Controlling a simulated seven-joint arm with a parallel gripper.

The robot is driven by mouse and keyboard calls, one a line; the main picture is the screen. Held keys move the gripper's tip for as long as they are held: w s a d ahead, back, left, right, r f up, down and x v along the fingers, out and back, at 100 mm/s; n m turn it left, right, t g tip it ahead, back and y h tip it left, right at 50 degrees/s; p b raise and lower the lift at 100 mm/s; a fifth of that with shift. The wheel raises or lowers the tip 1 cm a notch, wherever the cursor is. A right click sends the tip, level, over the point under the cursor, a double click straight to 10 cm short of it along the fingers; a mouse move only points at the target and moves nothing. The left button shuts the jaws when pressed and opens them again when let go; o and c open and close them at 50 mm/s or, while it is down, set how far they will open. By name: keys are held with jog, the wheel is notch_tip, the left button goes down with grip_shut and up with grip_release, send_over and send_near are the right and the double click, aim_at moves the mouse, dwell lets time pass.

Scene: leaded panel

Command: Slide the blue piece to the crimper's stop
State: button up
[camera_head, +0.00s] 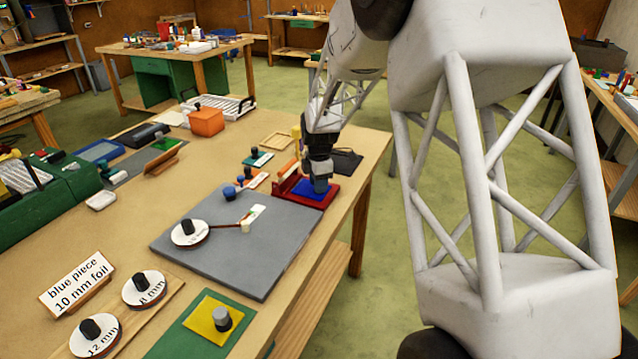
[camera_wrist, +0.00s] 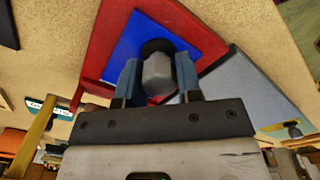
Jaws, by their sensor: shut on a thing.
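The blue piece (camera_head: 313,187) lies flat on the red crimper base (camera_head: 291,196) near the right edge of the bench. In the wrist view the blue piece (camera_wrist: 128,48) shows a grey knob (camera_wrist: 159,78) with a dark collar. My gripper (camera_head: 320,186) points down over it, and its fingers (camera_wrist: 159,85) are shut on the knob from both sides. The red base (camera_wrist: 97,62) surrounds part of the piece, with a bare red strip beyond it. I cannot make out whether the piece touches the stop, as my gripper hides part of that area.
A grey mat (camera_head: 225,260) with a foil reel (camera_head: 190,233) adjoins the crimper. A yellow piece (camera_head: 205,320) lies on a green mat. A dark pad (camera_head: 347,162) and small coloured tools (camera_head: 257,158) lie around the crimper. A sign (camera_head: 77,284) reads "blue piece 10 mm foil".

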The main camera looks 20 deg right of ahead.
jog(key=shift+w+a, duration=0.4)
jog(key=shift+w, duration=0.05)
dwell(0.6)
jog(key=o, duration=0.9)
jog(key=shift+o, duration=0.2)
jog(key=shift+r, duration=0.1)
jog(key=shift+r, duration=3.85)
